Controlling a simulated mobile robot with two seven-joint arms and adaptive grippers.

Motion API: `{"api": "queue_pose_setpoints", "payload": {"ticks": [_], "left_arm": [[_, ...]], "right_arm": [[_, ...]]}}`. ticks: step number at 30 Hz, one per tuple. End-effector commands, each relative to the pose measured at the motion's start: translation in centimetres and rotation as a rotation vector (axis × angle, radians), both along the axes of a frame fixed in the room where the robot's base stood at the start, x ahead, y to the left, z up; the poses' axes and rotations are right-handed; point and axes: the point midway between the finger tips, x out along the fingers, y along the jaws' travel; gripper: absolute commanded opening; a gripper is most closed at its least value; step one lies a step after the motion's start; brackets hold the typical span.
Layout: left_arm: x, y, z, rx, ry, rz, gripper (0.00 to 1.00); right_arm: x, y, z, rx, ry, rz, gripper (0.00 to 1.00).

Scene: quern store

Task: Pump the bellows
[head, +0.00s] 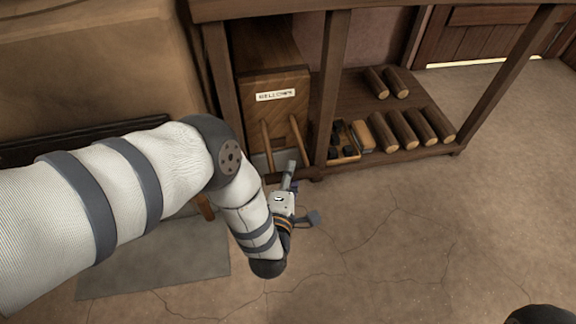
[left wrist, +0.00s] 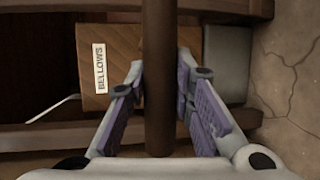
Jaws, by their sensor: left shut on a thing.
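The bellows (head: 275,86) is a wooden box with a white "BELLOWS" label, standing in the left bay of the bench. Two wooden rods (head: 267,143) slope forward and down from its front. My left gripper (head: 290,178) is low in front of the bellows, near the rods' ends. In the left wrist view, the bellows (left wrist: 124,68) lies behind a dark brown bar, the bellows handle (left wrist: 160,75). The left fingers (left wrist: 160,100) are shut on this handle, one on each side. Where the bar joins the rods is hidden. My right gripper is not in view.
The bench's wooden post (head: 331,90) stands just right of the bellows. On the lower shelf are several short logs (head: 405,130) and a small crate (head: 343,142). A grey mat (head: 155,262) lies on the floor at left. The floor to the right is clear.

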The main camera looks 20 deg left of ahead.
Motion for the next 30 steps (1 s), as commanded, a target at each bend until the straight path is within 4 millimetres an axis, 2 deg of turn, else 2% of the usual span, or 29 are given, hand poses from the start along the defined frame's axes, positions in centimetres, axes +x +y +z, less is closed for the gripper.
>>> {"api": "queue_pose_setpoints", "payload": {"ticks": [12,13,15,16,25,28,30], "left_arm": [[-0.3,-0.2,0.1,0.001,-0.005,0.001,0.00],[-0.3,-0.2,0.1,0.001,-0.005,0.001,0.24],[-0.3,-0.2,0.1,0.001,-0.005,0.001,0.40],[-0.3,-0.2,0.1,0.001,-0.005,0.001,0.43],[-0.6,-0.3,0.1,0.001,-0.003,0.001,0.43],[-2.1,-0.6,0.3,0.000,-0.001,0.001,0.43],[-3.8,-0.9,0.6,0.001,0.001,0.000,0.43]], "right_arm": [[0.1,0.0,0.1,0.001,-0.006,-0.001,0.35],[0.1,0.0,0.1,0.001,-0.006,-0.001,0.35],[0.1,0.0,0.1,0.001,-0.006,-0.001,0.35],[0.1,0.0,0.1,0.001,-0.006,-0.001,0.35],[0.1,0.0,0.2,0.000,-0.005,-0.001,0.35],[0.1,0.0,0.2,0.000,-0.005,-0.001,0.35],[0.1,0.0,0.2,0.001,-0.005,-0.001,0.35]]}}
